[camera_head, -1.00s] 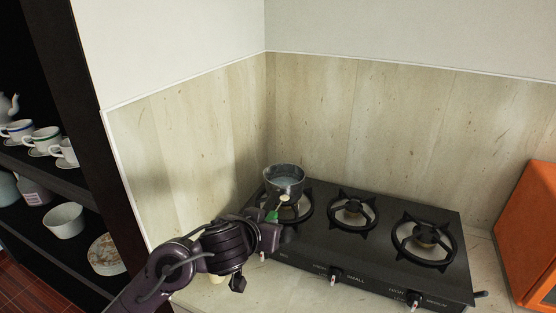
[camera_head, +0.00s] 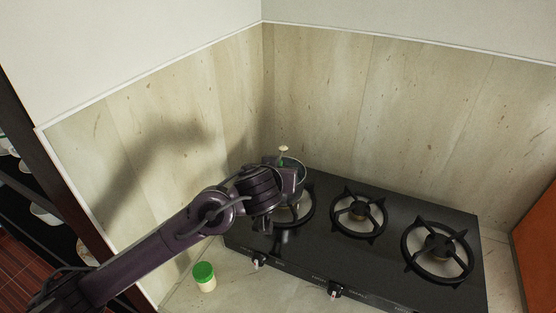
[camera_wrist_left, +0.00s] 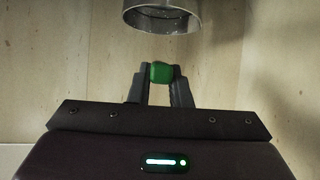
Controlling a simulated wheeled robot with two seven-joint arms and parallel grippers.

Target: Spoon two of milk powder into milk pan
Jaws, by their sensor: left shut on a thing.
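My left gripper (camera_wrist_left: 160,84) is shut on the green handle (camera_wrist_left: 160,72) of a spoon. In the head view the spoon's pale head (camera_head: 283,149) points up above the pan's rim; whether powder is on it, I cannot tell. The grey metal milk pan (camera_head: 298,171) sits on the left burner, partly hidden behind my left wrist. It also shows at the top of the left wrist view (camera_wrist_left: 160,14), just beyond the fingertips. A jar with a green lid (camera_head: 204,271) and pale body stands on the counter, left of the stove. My right gripper is out of view.
The black stove (camera_head: 395,262) has two empty burners, middle (camera_head: 358,212) and right (camera_head: 437,250). Stone walls close off the back and left. An orange box (camera_head: 540,240) stands at the right edge. A dark shelf with crockery (camera_head: 45,213) is at far left.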

